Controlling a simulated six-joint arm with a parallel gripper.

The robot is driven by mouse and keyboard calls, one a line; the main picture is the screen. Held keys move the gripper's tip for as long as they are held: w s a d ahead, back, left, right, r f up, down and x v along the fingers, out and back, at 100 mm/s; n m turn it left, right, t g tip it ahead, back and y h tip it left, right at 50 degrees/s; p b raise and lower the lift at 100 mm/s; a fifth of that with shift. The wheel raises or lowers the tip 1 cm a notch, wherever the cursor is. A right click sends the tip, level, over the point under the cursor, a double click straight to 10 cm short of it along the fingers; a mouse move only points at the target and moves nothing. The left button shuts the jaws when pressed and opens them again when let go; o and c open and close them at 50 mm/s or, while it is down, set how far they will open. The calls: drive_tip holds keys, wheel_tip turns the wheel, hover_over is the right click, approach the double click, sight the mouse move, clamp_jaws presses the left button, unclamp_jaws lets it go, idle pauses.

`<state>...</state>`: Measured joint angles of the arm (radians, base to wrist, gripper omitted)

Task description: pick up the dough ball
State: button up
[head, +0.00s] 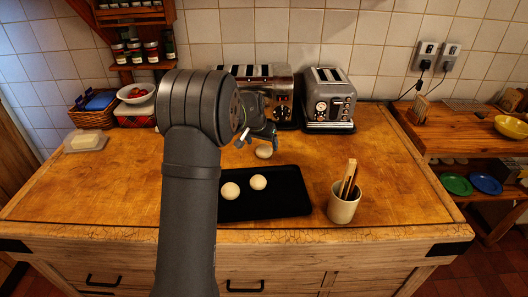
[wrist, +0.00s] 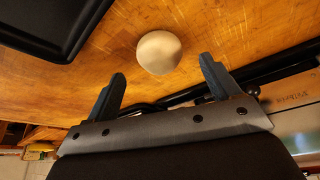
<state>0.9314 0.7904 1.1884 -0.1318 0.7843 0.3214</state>
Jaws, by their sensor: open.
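A pale dough ball (head: 264,151) lies on the wooden worktop behind the black tray. It also shows in the wrist view (wrist: 159,52), just beyond the fingertips and roughly between them. My gripper (head: 262,140) is just above and beside this ball in the head view, partly hidden by my arm. In the wrist view its two fingers (wrist: 163,68) are apart with nothing held between them. Two more dough balls, one on the left (head: 230,190) and one on the right (head: 258,182), rest on the black tray (head: 285,204).
Two toasters, a wide one (head: 284,88) and a smaller one (head: 329,99), stand at the back behind the ball. A cup with wooden utensils (head: 343,207) stands right of the tray. A butter dish (head: 86,140) is at far left. The worktop's right side is clear.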

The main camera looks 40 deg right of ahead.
sight(263, 147)
drive_tip(key=x, duration=0.4)
drive_tip(key=shift+d+f, duration=0.1)
drive_tip(key=shift+f, duration=0.3)
drive_tip(key=c, duration=0.7)
drive_tip(key=shift+c, duration=0.2)
drive_tip(key=shift+r, duration=0.1)
